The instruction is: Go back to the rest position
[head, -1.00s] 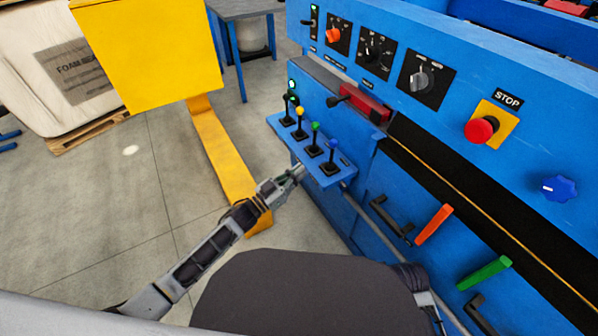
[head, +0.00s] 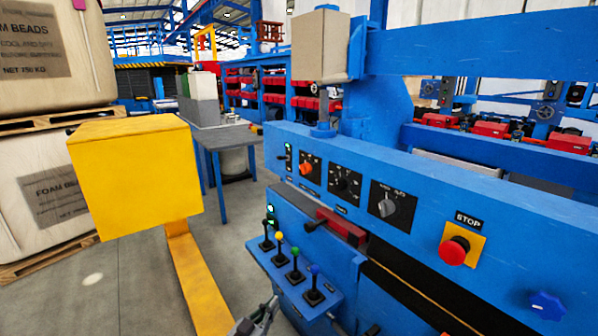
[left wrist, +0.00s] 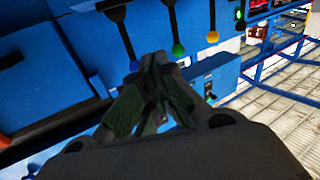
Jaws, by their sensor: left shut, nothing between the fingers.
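My left gripper (head: 262,312) shows at the bottom of the head view, low beside the blue lever shelf (head: 262,262). In the left wrist view its fingers (left wrist: 155,65) are closed together with nothing between them. Above the fingertips in that view hang the blue-knobbed lever (left wrist: 133,65), the green-knobbed lever (left wrist: 178,48) and the yellow-knobbed lever (left wrist: 212,35). I cannot tell whether the fingertips touch the shelf. My right gripper is not in view.
The blue machine panel (head: 400,255) fills the right, with a red stop button (head: 453,251) and several knobs. A yellow box on a post (head: 135,175) stands at the left. A grey-topped table (head: 222,136) is behind. Grey floor (head: 110,280) is open at lower left.

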